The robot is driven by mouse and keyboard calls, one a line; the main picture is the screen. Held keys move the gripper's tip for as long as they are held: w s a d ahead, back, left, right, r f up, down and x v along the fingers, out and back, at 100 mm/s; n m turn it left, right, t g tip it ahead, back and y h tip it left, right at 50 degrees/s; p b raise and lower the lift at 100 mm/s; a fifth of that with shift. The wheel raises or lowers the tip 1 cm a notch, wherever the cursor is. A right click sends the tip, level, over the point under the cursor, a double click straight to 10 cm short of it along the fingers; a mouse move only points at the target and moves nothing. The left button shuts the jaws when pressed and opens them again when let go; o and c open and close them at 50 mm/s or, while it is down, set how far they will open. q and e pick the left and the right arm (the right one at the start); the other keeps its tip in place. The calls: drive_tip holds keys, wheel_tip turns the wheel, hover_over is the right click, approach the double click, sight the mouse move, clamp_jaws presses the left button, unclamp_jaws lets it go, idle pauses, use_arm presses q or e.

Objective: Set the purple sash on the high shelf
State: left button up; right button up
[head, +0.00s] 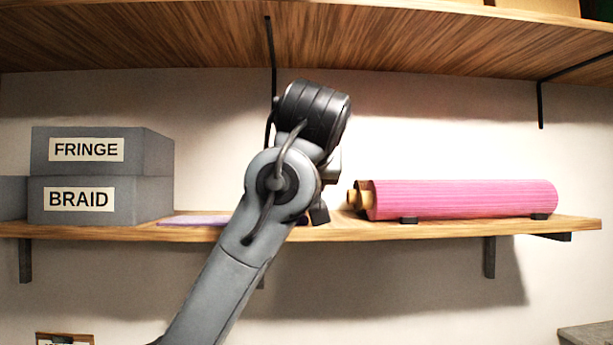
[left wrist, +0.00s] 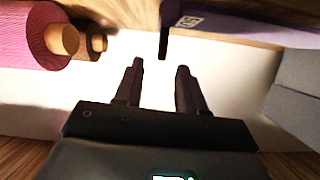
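The purple sash (head: 190,220) lies flat on the middle shelf, right of the grey boxes, partly hidden behind my left arm. In the left wrist view a purple piece with a pale label, likely the same sash (left wrist: 250,27), shows at the top right. My left gripper (left wrist: 155,66) has its fingers apart with only pale wall between them, clear of the purple piece. In the head view its fingers are mostly hidden behind my wrist. The high shelf (head: 180,45) crosses the top of the head view, seen from below. My right gripper is not in view.
Grey boxes labelled FRINGE (head: 155,150) and BRAID (head: 150,203) are stacked at the left of the middle shelf (head: 440,231). A pink roll (head: 465,198) lies at its right. Black brackets (head: 541,103) hang under the high shelf, whose top is mostly unseen.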

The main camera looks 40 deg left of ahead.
use_arm(q)
drive_tip(key=b+v, duration=0.6)
drive_tip(key=v, duration=0.1)
drive_tip(key=shift+s+d, duration=0.15)
drive_tip(key=shift+s, duration=0.05)
drive_tip(key=shift+r, duration=0.15)
